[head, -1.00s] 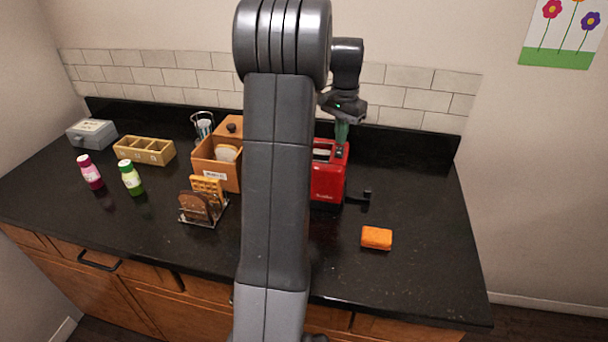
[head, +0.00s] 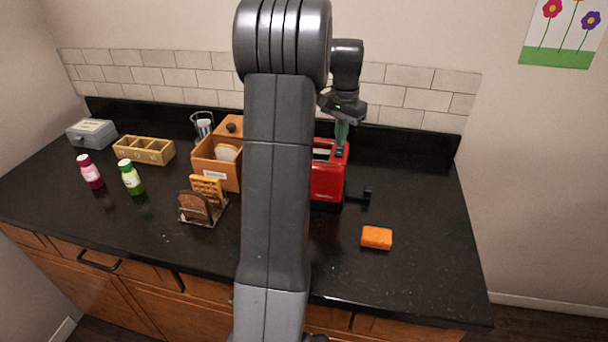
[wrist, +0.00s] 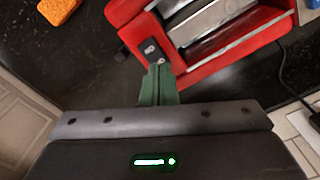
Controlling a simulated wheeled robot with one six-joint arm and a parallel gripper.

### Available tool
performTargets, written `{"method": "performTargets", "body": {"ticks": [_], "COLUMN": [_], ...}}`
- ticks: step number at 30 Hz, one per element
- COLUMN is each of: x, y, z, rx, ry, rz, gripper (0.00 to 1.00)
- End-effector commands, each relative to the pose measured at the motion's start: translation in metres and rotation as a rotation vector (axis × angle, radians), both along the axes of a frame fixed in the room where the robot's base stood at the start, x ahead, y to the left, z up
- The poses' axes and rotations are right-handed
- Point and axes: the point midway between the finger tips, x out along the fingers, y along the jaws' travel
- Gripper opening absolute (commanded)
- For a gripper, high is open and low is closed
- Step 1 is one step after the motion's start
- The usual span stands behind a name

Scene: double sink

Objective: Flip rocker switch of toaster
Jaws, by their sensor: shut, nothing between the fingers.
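The red toaster (head: 327,181) stands on the dark counter, partly hidden behind my arm in the head view. In the wrist view the toaster (wrist: 245,46) fills the upper right, with its metal-lined slots facing up. A small dark plate with two light rocker-like spots (wrist: 152,50) sits on its top near the edge. My gripper (wrist: 158,72) is shut and empty, its green fingertips right at that plate, seemingly touching or nearly so. In the head view my gripper (head: 341,146) points down at the toaster's top. Which way the switch is set cannot be told.
A dark lever (head: 360,196) juts from the toaster's right side. An orange sponge (head: 377,237) lies in front right. A wooden bread box (head: 213,172), a toast rack (head: 203,203) and bottles stand left. A cord (wrist: 292,72) runs beside the toaster.

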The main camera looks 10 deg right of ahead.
Motion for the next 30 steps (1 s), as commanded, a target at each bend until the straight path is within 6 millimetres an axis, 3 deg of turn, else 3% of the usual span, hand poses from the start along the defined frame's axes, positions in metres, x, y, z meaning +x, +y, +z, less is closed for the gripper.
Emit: {"method": "performTargets", "body": {"ticks": [30], "x": [0.0], "y": [0.0], "z": [-0.016], "rx": [0.001], "ry": [0.002], "rz": [0.0], "gripper": [0.0]}}
